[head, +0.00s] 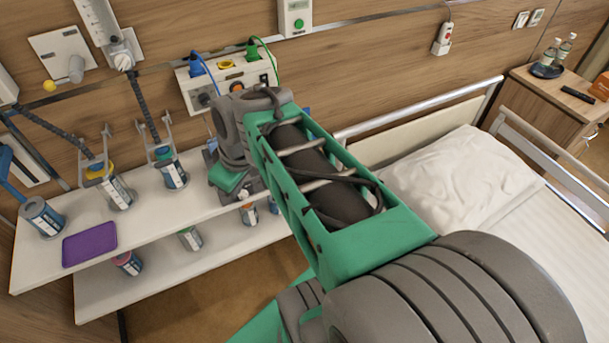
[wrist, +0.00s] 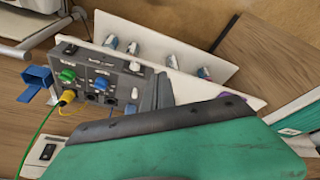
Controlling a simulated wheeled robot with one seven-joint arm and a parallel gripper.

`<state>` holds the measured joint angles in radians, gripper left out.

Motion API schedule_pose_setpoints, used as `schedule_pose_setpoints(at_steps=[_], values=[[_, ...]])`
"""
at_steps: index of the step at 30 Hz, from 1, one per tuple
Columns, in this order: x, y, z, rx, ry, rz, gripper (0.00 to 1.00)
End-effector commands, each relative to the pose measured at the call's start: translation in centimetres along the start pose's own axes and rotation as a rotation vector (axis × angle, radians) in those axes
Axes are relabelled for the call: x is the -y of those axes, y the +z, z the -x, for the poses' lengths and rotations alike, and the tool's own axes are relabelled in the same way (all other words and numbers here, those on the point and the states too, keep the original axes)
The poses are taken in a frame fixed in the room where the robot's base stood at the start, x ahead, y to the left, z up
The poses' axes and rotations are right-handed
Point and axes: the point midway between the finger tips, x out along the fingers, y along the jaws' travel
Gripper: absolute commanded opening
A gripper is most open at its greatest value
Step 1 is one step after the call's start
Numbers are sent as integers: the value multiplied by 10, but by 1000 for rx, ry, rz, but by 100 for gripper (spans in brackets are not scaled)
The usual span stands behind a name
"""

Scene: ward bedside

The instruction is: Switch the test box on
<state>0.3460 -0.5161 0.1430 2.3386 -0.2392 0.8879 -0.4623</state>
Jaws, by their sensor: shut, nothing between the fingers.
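A grey box (wrist: 97,78) with green and blue round fittings, dark sockets and pale labels shows in the wrist view; it looks like the test box. A yellow plug (wrist: 67,97) with a green cable is at its lower left. My gripper (wrist: 157,80) is shut and empty, its grey fingers in front of the box's right end; contact cannot be judged. A black rocker switch (wrist: 46,152) sits on a pale panel at lower left. In the head view my arm hides the grey box and most of my gripper. The rocker's setting is too small to tell.
A pale wall unit (head: 205,92) with blue and green plugs is behind my forearm. White shelves (head: 45,268) carry several labelled canisters and a purple mat (head: 89,244). A bed with a pillow (head: 460,180) is right of my arm, and a bedside cabinet (head: 535,110) stands at far right.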

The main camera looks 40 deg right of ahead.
Motion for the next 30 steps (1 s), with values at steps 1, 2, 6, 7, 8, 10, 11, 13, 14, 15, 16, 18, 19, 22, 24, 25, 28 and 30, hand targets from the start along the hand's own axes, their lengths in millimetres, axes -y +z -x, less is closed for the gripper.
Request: schedule_pose_setpoints(at_steps=[1, 2, 6, 7, 8, 10, 11, 13, 14, 15, 16, 18, 19, 22, 24, 25, 28, 30], values=[[-30, 11, -14, 1, -21, 63, 0], [-45, 16, -19, -9, -36, 122, 0], [-116, 56, -36, -99, -77, 393, 0], [-130, 68, -38, -127, -77, 448, 0], [-143, 80, -40, -154, -71, 502, 0], [-168, 108, -42, -216, -46, 615, 0], [-176, 118, -42, -239, -33, 658, 0], [-190, 139, -40, -281, 2, 740, 0], [-193, 146, -40, -294, 14, 766, 0], [-197, 153, -38, -307, 29, 795, 0], [-199, 156, -38, -314, 37, 810, 0], [-201, 160, -37, -322, 47, 832, 0], [-201, 160, -36, -323, 48, 836, 0], [-201, 159, -36, -322, 48, 837, 0], [-201, 159, -36, -322, 48, 836, 0], [-201, 159, -36, -322, 48, 836, 0], [-200, 158, -39, -322, 47, 835, 0], [-199, 156, -45, -323, 46, 835, 0]])
